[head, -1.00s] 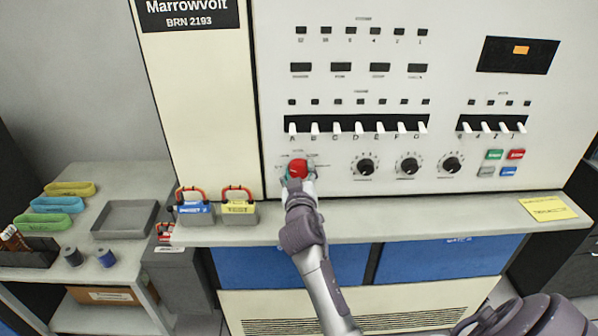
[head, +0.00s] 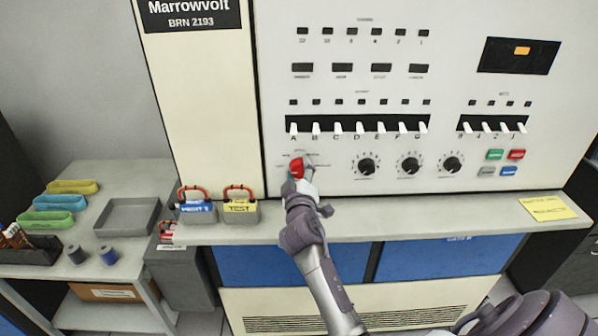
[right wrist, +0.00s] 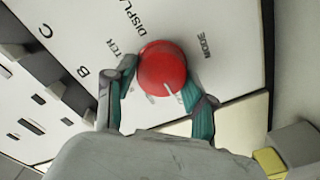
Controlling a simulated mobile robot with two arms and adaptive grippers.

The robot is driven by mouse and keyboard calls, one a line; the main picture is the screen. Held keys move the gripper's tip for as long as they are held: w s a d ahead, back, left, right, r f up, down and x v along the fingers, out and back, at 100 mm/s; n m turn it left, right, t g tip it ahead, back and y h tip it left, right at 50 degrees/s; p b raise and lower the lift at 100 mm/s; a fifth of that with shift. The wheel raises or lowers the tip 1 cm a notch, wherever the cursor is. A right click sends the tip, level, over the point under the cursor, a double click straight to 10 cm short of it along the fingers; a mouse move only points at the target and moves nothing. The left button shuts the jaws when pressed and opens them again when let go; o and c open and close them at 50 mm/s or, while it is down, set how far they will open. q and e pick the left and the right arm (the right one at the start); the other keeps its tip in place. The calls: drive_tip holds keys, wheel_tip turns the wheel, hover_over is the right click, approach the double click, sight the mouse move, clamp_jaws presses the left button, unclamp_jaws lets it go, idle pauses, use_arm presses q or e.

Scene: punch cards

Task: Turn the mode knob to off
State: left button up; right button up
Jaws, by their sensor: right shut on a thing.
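The mode knob is a round red knob (head: 296,168) with a white pointer line, low on the left of the pale panel, below the row of white lever switches. It shows large in the right wrist view (right wrist: 162,66), with the word MODE and other labels printed around it. My right gripper (head: 298,178) is at the knob. In the right wrist view its two teal-padded fingers (right wrist: 160,92) sit on either side of the knob and are shut on it. The gripper hides some of the labels around the knob. My left gripper is not in view.
Several black knobs (head: 410,165) and coloured push buttons (head: 495,155) lie to the right on the panel. White lever switches (head: 360,127) are just above. A grey tray (head: 126,216) is on the side table.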

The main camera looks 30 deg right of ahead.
drive_tip(key=shift+r, duration=0.1)
drive_tip(key=o, duration=1.2)
drive_tip(key=shift+w, duration=0.1)
drive_tip(key=shift+c, duration=0.2)
drive_tip(key=v, duration=0.7)
drive_tip(key=shift+s, duration=0.3)
drive_tip(key=shift+a, duration=0.1)
